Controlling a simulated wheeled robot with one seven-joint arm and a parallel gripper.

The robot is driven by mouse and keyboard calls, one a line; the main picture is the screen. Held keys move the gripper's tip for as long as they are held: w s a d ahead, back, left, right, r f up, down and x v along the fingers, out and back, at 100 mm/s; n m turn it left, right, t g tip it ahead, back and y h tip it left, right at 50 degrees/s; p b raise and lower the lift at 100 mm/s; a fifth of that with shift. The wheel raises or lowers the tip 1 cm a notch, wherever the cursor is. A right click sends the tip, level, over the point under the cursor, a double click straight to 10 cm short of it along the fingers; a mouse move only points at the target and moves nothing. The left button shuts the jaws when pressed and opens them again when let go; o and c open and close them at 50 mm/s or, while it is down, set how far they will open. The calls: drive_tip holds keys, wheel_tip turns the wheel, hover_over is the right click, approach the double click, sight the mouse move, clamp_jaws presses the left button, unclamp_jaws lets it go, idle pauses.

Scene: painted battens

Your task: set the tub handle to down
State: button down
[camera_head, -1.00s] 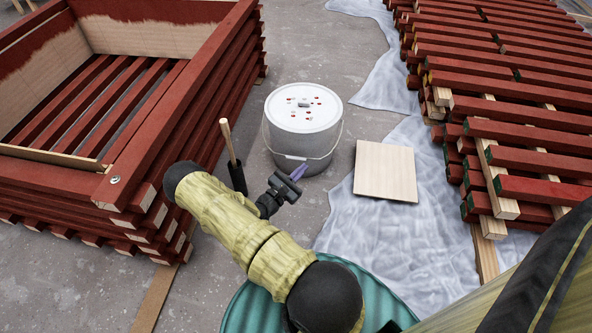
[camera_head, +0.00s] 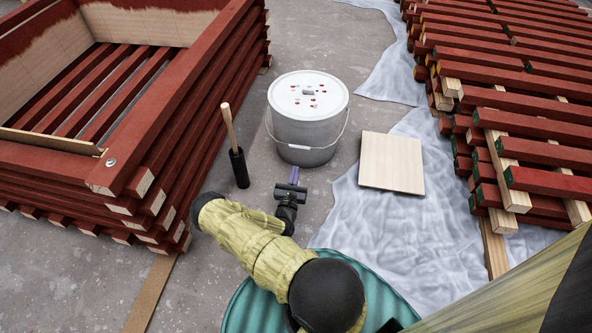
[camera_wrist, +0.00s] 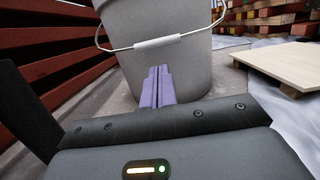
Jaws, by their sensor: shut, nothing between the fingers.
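The white tub (camera_head: 306,128) stands on the concrete floor with a closed lid (camera_head: 308,95) that has red marks on it. Its wire handle (camera_head: 337,141) hangs down against the near side of the tub, with a white grip (camera_head: 299,147) at its middle. In the wrist view the tub (camera_wrist: 160,60) fills the upper middle, and the handle's grip (camera_wrist: 158,42) crosses its front. My gripper (camera_head: 294,172) is shut and empty, in front of the tub and below the grip. Its purple fingers (camera_wrist: 157,88) are together and appear apart from the handle.
A pale board (camera_head: 392,163) lies to the right on plastic sheeting (camera_head: 385,215). Stacked red battens (camera_head: 520,105) are at the right, and a red slatted crate (camera_head: 180,105) is at the left.

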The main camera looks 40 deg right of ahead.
sight(300, 148)
drive_tip(key=b+x, duration=0.5)
drive_tip(key=x, duration=0.3)
drive_tip(key=shift+w+d+r, duration=0.1)
drive_tip(key=shift+d, duration=0.2)
drive_tip(key=r+p, duration=0.1)
drive_tip(key=p, duration=0.3)
drive_tip(key=shift+a+r+p, duration=0.25)
drive_tip(key=shift+r+p, duration=0.1)
drive_tip(key=shift+p, duration=0.05)
drive_tip(key=p, duration=0.2)
drive_tip(key=r+g+y+p, duration=0.1)
drive_tip(key=p, duration=0.2)
drive_tip(key=shift+s+a+r+p, duration=0.15)
drive_tip(key=shift+s+a+p, duration=0.15)
drive_tip(key=shift+s, duration=0.1)
drive_tip(key=shift+s, duration=0.1)
